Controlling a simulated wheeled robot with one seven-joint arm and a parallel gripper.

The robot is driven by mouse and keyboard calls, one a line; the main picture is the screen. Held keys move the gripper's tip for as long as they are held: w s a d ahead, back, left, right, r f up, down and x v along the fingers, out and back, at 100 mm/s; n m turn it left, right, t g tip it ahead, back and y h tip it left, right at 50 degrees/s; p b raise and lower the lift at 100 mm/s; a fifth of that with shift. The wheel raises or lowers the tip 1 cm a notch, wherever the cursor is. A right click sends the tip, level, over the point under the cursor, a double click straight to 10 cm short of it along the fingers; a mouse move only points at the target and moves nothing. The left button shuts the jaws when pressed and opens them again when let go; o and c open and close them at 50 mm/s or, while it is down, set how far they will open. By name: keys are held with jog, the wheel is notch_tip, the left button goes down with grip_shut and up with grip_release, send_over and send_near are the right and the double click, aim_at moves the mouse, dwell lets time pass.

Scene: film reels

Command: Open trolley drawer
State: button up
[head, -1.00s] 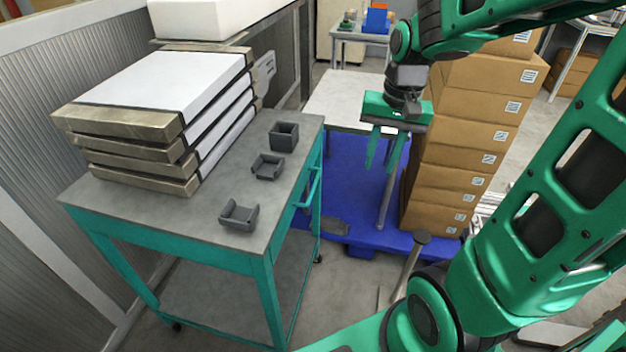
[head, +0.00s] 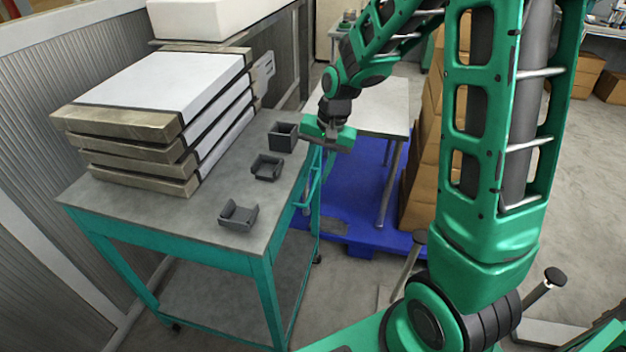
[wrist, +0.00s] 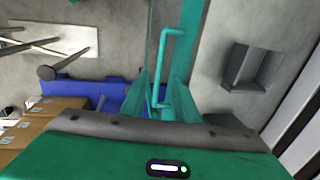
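The trolley (head: 150,215) has a grey top and a teal frame. Its drawer (head: 296,200) is on the right side, seen at a steep angle, and looks closed. The teal bar handle (head: 315,188) sticks out from that side; it also shows in the wrist view (wrist: 163,58). My gripper (head: 318,172) points down at the trolley's right edge, at the far end of the handle.
Three small dark grey bins (head: 267,167) sit on the trolley top near the gripper's side. A stack of flat boxes (head: 160,110) covers the back left. A blue pallet (head: 350,210) and stacked cartons (head: 417,185) stand to the right.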

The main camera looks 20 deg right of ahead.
aim_at(312, 186)
jog(key=shift+w+a+f, duration=0.1)
jog(key=shift+a+f, duration=0.05)
jog(key=shift+f, duration=0.7)
jog(key=shift+w+a+f, duration=0.1)
jog(key=shift+f, duration=0.75)
grip_shut()
jog(key=shift+a, duration=0.1)
